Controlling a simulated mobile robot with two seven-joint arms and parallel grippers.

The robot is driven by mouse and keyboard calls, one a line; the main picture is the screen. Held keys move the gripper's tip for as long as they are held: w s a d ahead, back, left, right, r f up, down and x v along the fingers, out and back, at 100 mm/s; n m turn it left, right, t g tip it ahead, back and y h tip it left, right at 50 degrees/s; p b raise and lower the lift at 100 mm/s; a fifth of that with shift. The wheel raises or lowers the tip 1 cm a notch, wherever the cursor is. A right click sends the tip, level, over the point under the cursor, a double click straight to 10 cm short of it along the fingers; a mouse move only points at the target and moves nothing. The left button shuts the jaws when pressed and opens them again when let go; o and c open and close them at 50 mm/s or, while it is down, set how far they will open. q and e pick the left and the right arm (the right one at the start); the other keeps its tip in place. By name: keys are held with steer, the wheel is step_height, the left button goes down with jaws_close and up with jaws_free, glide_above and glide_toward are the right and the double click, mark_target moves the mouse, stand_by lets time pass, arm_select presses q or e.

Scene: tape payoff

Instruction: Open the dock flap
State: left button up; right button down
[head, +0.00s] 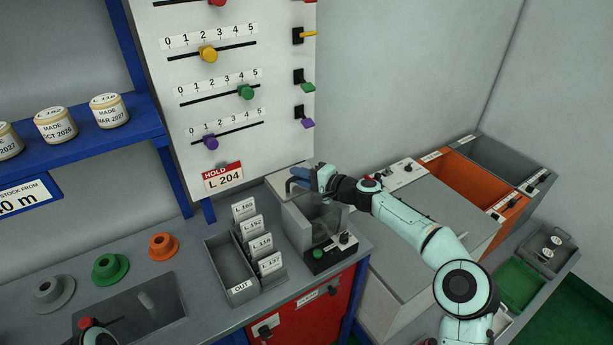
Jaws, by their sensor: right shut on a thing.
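The dock is a small grey box (294,226) on the bench at the middle of the head view, with a black control strip (330,252) at its front. The dock flap (328,222) looks like a see-through grey panel at the dock. My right gripper (303,181) is over the top of the dock, shut on the flap's upper part; the fingers and wrist hide the exact grip and how far the flap stands open. Part of my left gripper (92,334) seems to show at the bottom left edge, near something red; its fingers cannot be made out.
Left of the dock stands a grey card rack (232,268) with several labelled cards. A slider board (230,120) rises behind. Grey, green and orange spools (162,246) sit on the bench at left. Orange (462,185) and grey bins stand at right, beyond my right arm.

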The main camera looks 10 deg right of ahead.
arm_select(q)
steer(key=shift+s, duration=0.15)
arm_select(e)
steer(key=shift+s+d, duration=0.1)
steer(key=c, duration=1.2)
jaws_free()
steer(key=shift+o, duration=0.2)
steer(key=b+v, duration=0.5)
steer(key=v, duration=0.8)
steer(key=shift+s+d+r, duration=0.1)
steer(key=shift+s+r, duration=0.1)
arm_select(q)
steer(key=s+f, duration=0.3)
steer(key=f, duration=0.3)
steer(key=shift+s+f, duration=0.15)
steer(key=shift+f, duration=0.05)
